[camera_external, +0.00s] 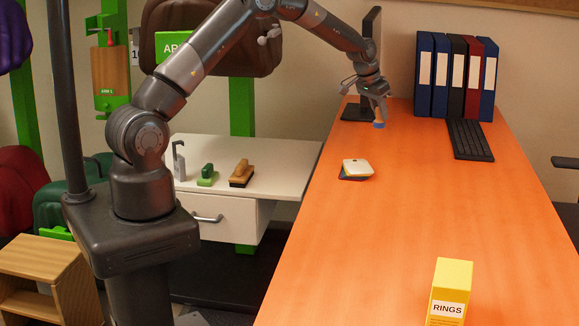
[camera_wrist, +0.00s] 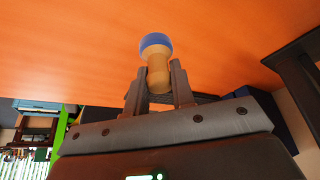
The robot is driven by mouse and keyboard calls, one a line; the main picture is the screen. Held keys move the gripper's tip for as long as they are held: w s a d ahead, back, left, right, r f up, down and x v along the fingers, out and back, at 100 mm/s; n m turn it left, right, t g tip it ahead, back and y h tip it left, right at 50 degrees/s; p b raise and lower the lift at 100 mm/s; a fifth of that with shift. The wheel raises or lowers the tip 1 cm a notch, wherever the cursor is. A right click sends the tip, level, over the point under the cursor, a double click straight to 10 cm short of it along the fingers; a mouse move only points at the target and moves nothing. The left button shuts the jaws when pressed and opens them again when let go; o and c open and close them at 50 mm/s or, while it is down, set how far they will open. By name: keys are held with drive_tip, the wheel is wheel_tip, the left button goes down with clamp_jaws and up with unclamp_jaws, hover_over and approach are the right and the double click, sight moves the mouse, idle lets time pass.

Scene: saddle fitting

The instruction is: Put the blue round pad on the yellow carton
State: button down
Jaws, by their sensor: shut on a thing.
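The blue round pad (camera_wrist: 156,41) is the blue end of a piece with a tan wooden handle (camera_wrist: 158,78). My gripper (camera_wrist: 160,86) is shut on the handle, with the blue end sticking out past the fingertips. In the external view the blue pad (camera_external: 379,125) hangs at the low end of my gripper (camera_external: 376,97), over the far left part of the orange desk; whether it touches the desk is hard to tell. The yellow carton (camera_external: 454,272), labelled RINGS, stands upright at the desk's near end, far from my gripper.
A white-topped block (camera_external: 357,167) lies near the desk's left edge. A black keyboard (camera_external: 470,139) and several binders (camera_external: 456,78) are at the far right. A dark monitor (camera_external: 371,50) stands behind my gripper. The desk's middle (camera_external: 430,205) is clear. A white side table (camera_external: 285,152) holds brushes.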

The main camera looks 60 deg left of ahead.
drive_tip(key=s+d+r+m+h, duration=0.1)
drive_tip(key=s+d+r+m, duration=0.3)
drive_tip(key=d, duration=1.1)
drive_tip(key=s+d+m+g+h, duration=0.15)
drive_tip(key=s+d, duration=0.55)
drive_tip(key=d, duration=0.7)
drive_tip(key=s+d+r+m+h, duration=0.1)
drive_tip(key=s+d+r+m, duration=0.3)
drive_tip(key=d, duration=1.1)
drive_tip(key=s+d+r+m+g, duration=0.1)
drive_tip(key=s+d+m, duration=0.2)
drive_tip(key=s+d, duration=0.75)
drive_tip(key=s+d+m+g, duration=0.15)
drive_tip(key=s+d, duration=0.35)
drive_tip(key=s, duration=1)
drive_tip(key=s+d+r+m, duration=0.1)
drive_tip(key=s+d+m, duration=0.2)
drive_tip(key=s+d, duration=0.75)
approach(463, 277)
drive_tip(key=shift+w+d+r+h, duration=0.1)
drive_tip(key=shift+d+h, duration=0.35)
drive_tip(key=shift+d, duration=0.1)
drive_tip(key=shift+f, duration=2)
drive_tip(key=shift+f, duration=0.1)
